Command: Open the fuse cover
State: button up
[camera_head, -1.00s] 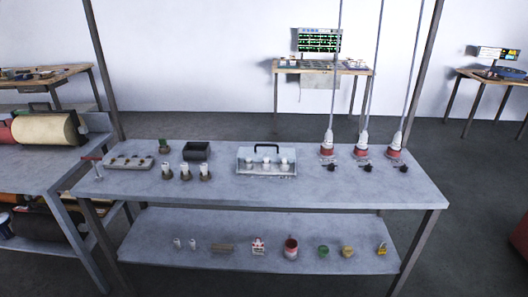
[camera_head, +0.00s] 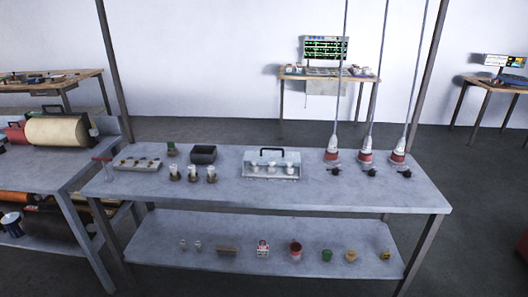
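My gripper is not in this view.
Three white fuses in brown bases (camera_head: 193,174), a dark open box (camera_head: 203,154) and a grey block (camera_head: 136,164) stand left of the cover. Three red-and-white plugs on cables (camera_head: 365,157) hang at right. The lower shelf (camera_head: 180,223) holds small parts. The bench front is clear.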

aim_at(259, 153)
jog(key=u, duration=0.75)
jog(key=k, duration=1.2)
jog(key=z, duration=0.55)
jog(key=i, duration=1)
jog(key=u, duration=0.1)
